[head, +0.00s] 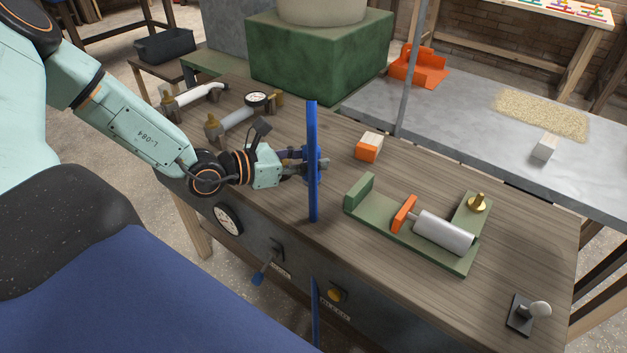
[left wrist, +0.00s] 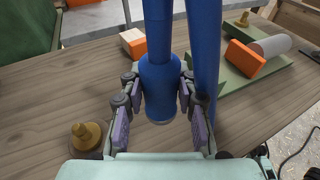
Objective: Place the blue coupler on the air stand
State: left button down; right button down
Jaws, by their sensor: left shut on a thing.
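The blue coupler (left wrist: 160,90) is a thick blue cylinder on the end of a blue hose (head: 312,190). My left gripper (head: 312,165) is shut on it above the wooden bench. In the left wrist view, the two pads of my left gripper (left wrist: 160,103) press on its sides. The hose partly hides the grip in the head view. A green stand (head: 385,230) to the right carries a silver cylinder (head: 445,232), an orange plate (head: 404,213) and a brass fitting (head: 478,204). I cannot tell whether this is the air stand. My right gripper is out of view.
A knob (head: 540,309) sits at the right corner. A grey post (head: 412,70) rises behind.

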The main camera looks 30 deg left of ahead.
aim_at(306, 178)
pick_arm(q)
jog(key=shift+d+f+b, duration=0.3)
jog(key=shift+d+f, duration=0.2)
jog(key=shift+f, duration=0.1)
notch_tip(306, 178, down, 3)
jog(key=shift+r+b, duration=0.1)
jog(key=shift+b, duration=0.65)
jog(key=shift+a, duration=0.25)
jog(key=shift+d, duration=0.3)
jog(key=c, duration=1.4)
grip_release()
jog(key=shift+f, duration=0.25)
jog(key=shift+c, duration=0.2)
jog(key=o, duration=0.3)
jog(key=shift+a, duration=0.2)
jog(key=shift+o, duration=0.9)
jog(key=shift+d, duration=0.2)
